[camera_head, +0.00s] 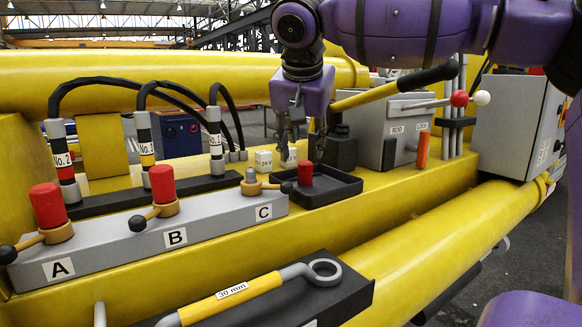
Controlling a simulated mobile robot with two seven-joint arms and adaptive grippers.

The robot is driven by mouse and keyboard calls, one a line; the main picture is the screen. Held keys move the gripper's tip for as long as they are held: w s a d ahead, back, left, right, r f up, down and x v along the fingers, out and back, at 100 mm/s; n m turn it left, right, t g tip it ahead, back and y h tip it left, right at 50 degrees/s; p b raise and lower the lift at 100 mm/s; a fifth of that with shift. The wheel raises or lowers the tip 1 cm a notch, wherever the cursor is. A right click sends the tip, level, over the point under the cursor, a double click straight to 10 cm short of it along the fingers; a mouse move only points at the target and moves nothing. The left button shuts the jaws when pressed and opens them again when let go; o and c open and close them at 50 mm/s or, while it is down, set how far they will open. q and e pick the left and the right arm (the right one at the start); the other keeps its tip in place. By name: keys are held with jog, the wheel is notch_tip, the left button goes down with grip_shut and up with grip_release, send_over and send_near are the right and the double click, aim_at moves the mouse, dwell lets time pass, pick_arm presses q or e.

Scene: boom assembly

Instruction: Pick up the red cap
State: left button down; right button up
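A loose red cap (305,173) stands in a small black tray (340,192) on the yellow boom. My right gripper (302,150) hangs above the tray, pointing down, with its fingers apart and nothing between them. Its tips are a little above and behind the cap, and I cannot tell the exact gap. Two more red caps sit on the grey valve block (215,222), one at port A (47,205) and one at port B (162,184). Port C (251,182) shows a bare grey fitting without a cap. My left gripper is not in view.
A 30 mm wrench (240,292) lies on a dark holder in front. A white block labelled 24 V (263,161) stands left of the tray. A yellow lever with a black grip (395,90) and the grey ROD/LOCK box (400,130) stand close behind and right of the gripper.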

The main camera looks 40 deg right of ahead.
aim_at(308, 164)
jog(key=x, duration=0.7)
jog(key=shift+s+d+f+p, duration=0.2)
jog(key=shift+s+d+p, duration=0.05)
jog(key=shift+d+p, duration=0.05)
jog(key=c, duration=0.9)
